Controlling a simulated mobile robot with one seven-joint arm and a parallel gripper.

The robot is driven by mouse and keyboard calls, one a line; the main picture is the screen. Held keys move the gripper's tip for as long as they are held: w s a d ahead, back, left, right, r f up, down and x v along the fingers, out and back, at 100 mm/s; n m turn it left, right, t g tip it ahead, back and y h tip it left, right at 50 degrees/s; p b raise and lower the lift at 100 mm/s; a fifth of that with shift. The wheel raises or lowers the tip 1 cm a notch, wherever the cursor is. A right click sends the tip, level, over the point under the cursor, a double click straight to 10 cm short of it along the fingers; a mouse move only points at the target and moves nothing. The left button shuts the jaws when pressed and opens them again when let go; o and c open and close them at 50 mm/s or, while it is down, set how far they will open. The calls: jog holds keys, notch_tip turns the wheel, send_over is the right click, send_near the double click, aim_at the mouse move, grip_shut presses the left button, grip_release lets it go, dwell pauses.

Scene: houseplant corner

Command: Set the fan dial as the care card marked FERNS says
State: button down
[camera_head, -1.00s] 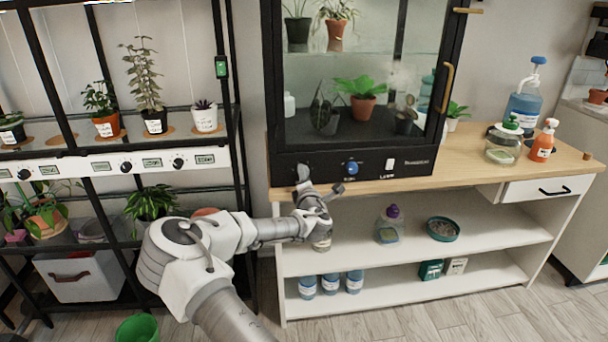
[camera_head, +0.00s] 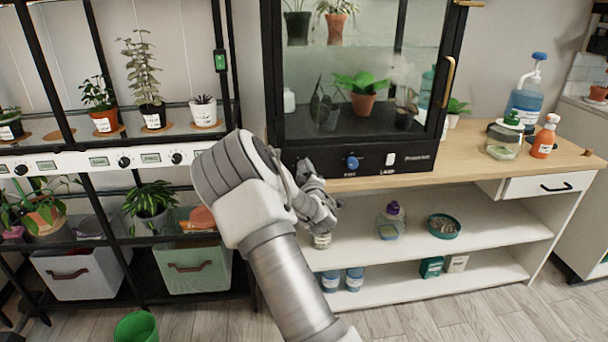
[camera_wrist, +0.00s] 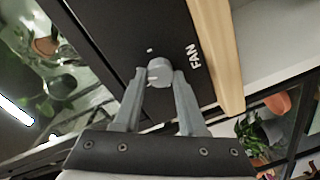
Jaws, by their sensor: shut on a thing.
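The fan dial (camera_wrist: 159,73) is a round grey knob on a dark panel, beside the word FAN in the wrist view. My gripper (camera_wrist: 162,78) has one finger on each side of it and is shut on it. A small pale mark (camera_wrist: 149,50) is on the panel beside the knob; the knob's exact setting is hard to read. In the head view my gripper (camera_head: 304,170) is at the left of the glass cabinet's front panel (camera_head: 425,158) and hides the dial. I cannot make out a card marked FERNS.
A blue knob (camera_head: 352,163) and a white lamp switch (camera_head: 390,160) sit on the same panel. Potted plants fill the glass cabinet (camera_head: 350,130). A black rack (camera_head: 90,240) with plants and dials stands left. Bottles stand on the wooden counter (camera_head: 470,160).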

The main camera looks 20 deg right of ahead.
jog(key=shift+m+b, duration=0.3)
jog(key=shift+m, duration=0.5)
jog(key=shift+c, duration=2.3)
grip_release()
jog(key=shift+s, duration=0.15)
jog(key=p+v, duration=0.2)
jog(key=v, duration=1.5)
jog(key=shift+s+r, duration=0.1)
